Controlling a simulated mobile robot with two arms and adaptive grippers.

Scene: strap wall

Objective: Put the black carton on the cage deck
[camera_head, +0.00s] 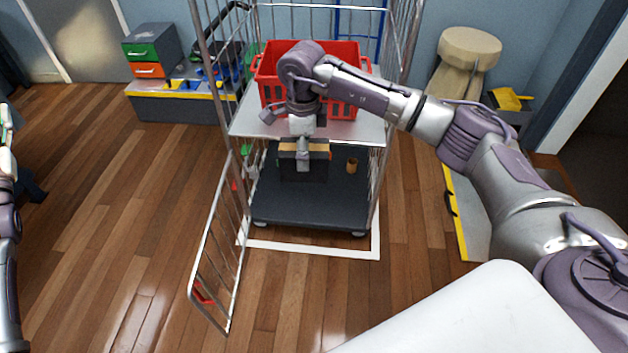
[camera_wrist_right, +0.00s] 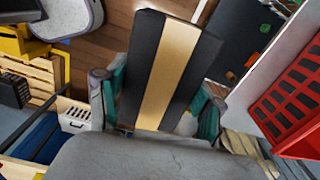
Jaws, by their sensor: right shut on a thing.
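The black carton (camera_head: 304,168) with a tan band is in my right gripper (camera_head: 303,150), which is shut on it. In the right wrist view the carton (camera_wrist_right: 168,72) sits between the two teal-padded fingers. The carton shows in front of the back part of the dark cage deck (camera_head: 310,212), below the cage's shelf. I cannot tell whether it touches the deck. The deck also shows in the right wrist view (camera_wrist_right: 238,38). At the left edge, part of my left arm shows; its gripper (camera_head: 6,135) is cut off and its fingers are unclear.
A red basket (camera_head: 345,60) stands on the pale shelf (camera_head: 350,128) above the deck. A small brown cylinder (camera_head: 352,165) is on the deck, right of the carton. The wire door (camera_head: 218,245) hangs open to the left. The deck's front is clear.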

